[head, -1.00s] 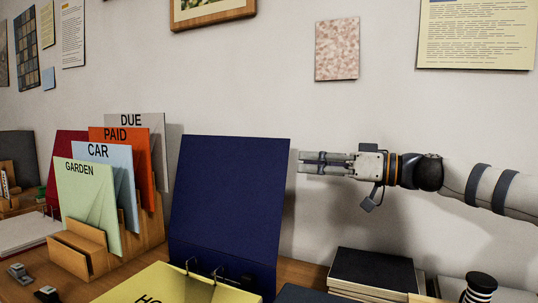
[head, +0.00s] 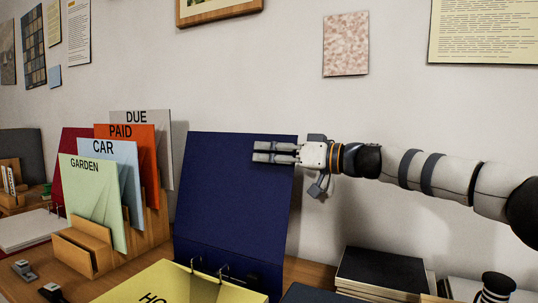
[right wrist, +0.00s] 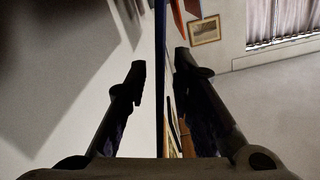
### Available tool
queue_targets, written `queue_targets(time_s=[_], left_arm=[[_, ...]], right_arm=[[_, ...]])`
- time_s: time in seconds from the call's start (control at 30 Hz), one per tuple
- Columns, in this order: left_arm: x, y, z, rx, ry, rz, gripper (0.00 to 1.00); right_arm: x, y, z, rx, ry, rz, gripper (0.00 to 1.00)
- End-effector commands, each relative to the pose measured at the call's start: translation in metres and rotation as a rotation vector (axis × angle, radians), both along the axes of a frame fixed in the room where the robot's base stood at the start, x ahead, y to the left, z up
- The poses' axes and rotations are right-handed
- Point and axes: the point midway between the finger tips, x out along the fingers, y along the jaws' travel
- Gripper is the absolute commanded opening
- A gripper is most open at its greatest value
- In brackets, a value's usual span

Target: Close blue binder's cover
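The blue binder's cover (head: 232,205) stands upright and open, leaning slightly back near the wall. Its yellow page (head: 180,286), with partly cut-off lettering, lies at the front by the metal rings (head: 222,270). My right gripper (head: 262,152) is at the cover's upper right edge, reaching in from the right. In the right wrist view, the cover shows edge-on as a thin blue strip (right wrist: 160,110) between the two spread fingers (right wrist: 160,64). Gaps show on both sides, one finger on the wall side and one on the room side. My left gripper is out of view.
A wooden file sorter (head: 84,252) with labelled folders stands close left of the cover. Dark stacked books (head: 382,272) lie at the right, with a striped object (head: 495,288) beside them. The wall is close behind the cover.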

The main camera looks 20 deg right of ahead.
Motion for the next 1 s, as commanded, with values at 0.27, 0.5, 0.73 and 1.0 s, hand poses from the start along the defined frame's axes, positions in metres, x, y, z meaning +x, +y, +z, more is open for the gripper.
queue_targets(time_s=[0.27,0.5,0.73,1.0], left_arm=[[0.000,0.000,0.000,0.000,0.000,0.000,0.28],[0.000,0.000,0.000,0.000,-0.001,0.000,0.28],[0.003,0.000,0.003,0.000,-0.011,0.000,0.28],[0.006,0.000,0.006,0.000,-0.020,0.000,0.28]], right_arm=[[0.000,0.000,0.000,0.000,0.000,0.000,0.00],[-0.001,0.001,0.001,-0.004,-0.004,0.001,0.00],[-0.015,0.014,0.007,-0.058,-0.056,0.003,0.00],[-0.045,0.049,0.010,-0.203,-0.185,0.004,0.00]])
